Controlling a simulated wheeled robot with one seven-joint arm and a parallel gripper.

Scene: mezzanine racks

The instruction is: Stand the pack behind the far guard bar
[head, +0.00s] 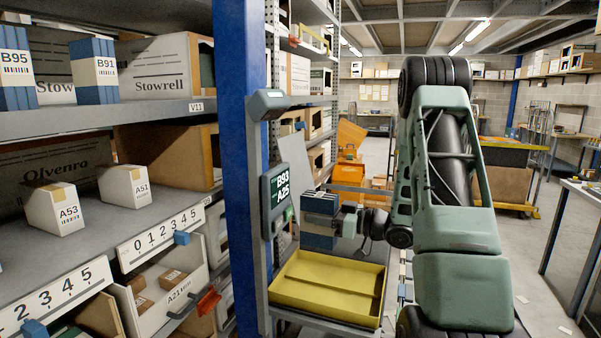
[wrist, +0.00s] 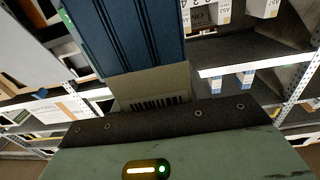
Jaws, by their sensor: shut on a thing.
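A blue ribbed pack (head: 319,232) with a pale band is held out at the end of my arm, above the yellow tray. My gripper (head: 338,222) is shut on it. In the wrist view the pack (wrist: 135,35) fills the top middle, with its tan barcode label (wrist: 153,88) towards the gripper's dark edge. The pack's far side and the fingertips are hidden. I cannot pick out the far guard bar for certain in either view.
The yellow tray (head: 325,309) looks empty. A blue post (head: 242,150) with a display reading B93 and A25 (head: 279,191) stands left of the pack. Blue packs B95 (head: 14,82) and B91 (head: 95,78) stand on the upper left shelf. Open floor lies at right.

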